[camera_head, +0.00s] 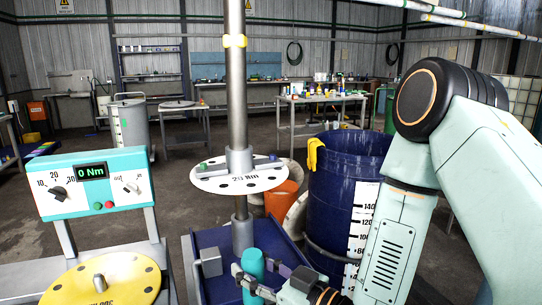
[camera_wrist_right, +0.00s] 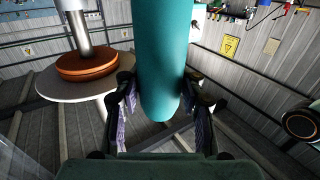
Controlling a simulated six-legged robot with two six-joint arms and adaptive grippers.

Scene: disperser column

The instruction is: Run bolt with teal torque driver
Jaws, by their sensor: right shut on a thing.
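The teal torque driver (camera_head: 253,262) is a smooth teal cylinder at the bottom centre of the head view. It also fills the upper middle of the right wrist view (camera_wrist_right: 161,65), with its rounded end between the fingers. My right gripper (camera_head: 256,283) is shut on it, beside the metal column (camera_head: 237,90) and below the white disc marked 20 Nm (camera_head: 240,180). The disc has a ring of dark holes, and a small green piece (camera_head: 204,166) sits at its left. I cannot make out the bolt for certain. My left gripper is not in view.
A teal control box (camera_head: 95,185) reading 0 Nm stands at the left, above a yellow disc (camera_head: 105,280). A blue drum (camera_head: 340,190) with a yellow glove (camera_head: 315,152) is right of the column. Workbenches (camera_head: 320,97) stand behind.

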